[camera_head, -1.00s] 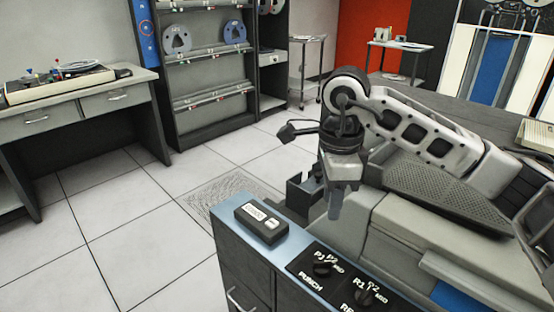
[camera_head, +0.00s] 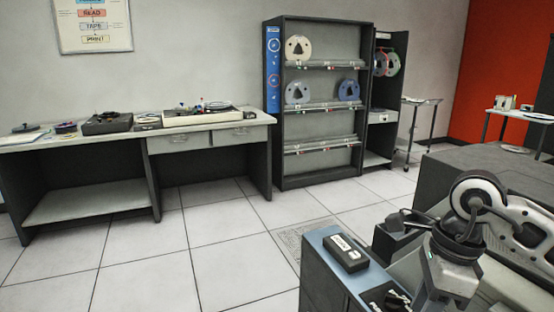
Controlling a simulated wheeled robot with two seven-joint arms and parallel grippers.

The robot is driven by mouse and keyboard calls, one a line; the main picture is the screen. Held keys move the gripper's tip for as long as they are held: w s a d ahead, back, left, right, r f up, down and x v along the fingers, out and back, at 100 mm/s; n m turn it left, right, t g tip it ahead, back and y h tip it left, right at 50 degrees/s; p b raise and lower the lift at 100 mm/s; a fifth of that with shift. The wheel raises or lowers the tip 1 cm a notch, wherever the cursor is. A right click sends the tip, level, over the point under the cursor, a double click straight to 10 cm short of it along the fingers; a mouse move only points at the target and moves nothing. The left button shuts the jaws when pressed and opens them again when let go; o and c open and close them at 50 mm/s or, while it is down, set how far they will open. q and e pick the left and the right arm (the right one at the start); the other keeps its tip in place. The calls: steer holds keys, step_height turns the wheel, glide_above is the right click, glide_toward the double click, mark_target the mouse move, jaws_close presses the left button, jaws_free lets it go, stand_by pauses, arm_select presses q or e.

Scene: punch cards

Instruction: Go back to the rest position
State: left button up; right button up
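My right arm comes in from the right edge, with its wrist bent down over the grey machine (camera_head: 402,272). My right gripper (camera_head: 436,298) points down at the lower right, beside the control panel. Its fingertips are near the bottom of the frame and do not show clearly, so its opening cannot be told. No held thing shows in it. My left gripper is not in view. A small black box (camera_head: 346,254) with a white label and button lies on the machine's blue top (camera_head: 322,240), left of the gripper and apart from it.
A long desk (camera_head: 190,130) with equipment stands along the left wall. A dark shelf rack (camera_head: 320,120) with tape reels stands at the back, beside an open cabinet (camera_head: 384,100). Small carts (camera_head: 520,116) stand at the back right. The tiled floor (camera_head: 190,240) in front is clear.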

steer(key=s+a+f+g+y, duration=0.1)
steer(key=s+a+y, duration=0.25)
steer(key=a, duration=0.45)
steer(key=s+a+f+g+y, duration=0.1)
steer(key=s+a+g+y, duration=0.1)
steer(key=a+y, duration=0.4)
steer(key=a+r+m+t+y, duration=0.65)
steer(key=m+y, duration=0.35)
steer(key=m, duration=0.3)
steer(key=w+d+f+m+t+h, duration=0.2)
steer(key=d+f+m+t+h, duration=0.35)
steer(key=m, duration=0.65)
steer(key=w+d+f+m+t+h, duration=0.2)
steer(key=w+f+m+t+h, duration=0.15)
steer(key=m+t+h, duration=0.7)
steer(key=s+d+f+m+g+h, duration=0.1)
steer(key=s+f+m+g, duration=0.3)
steer(key=f, duration=0.4)
steer(key=s+d+f+m+g+h, duration=0.1)
steer(key=s+d+f+m+g, duration=0.2)
steer(key=s+f+m, duration=0.4)
step_height(320, 180, down, 2)
steer(key=shift+d+f+m+g, duration=0.1)
steer(key=shift+d+m+g, duration=0.1)
steer(key=shift+m+g, duration=0.5)
steer(key=shift+a, duration=0.15)
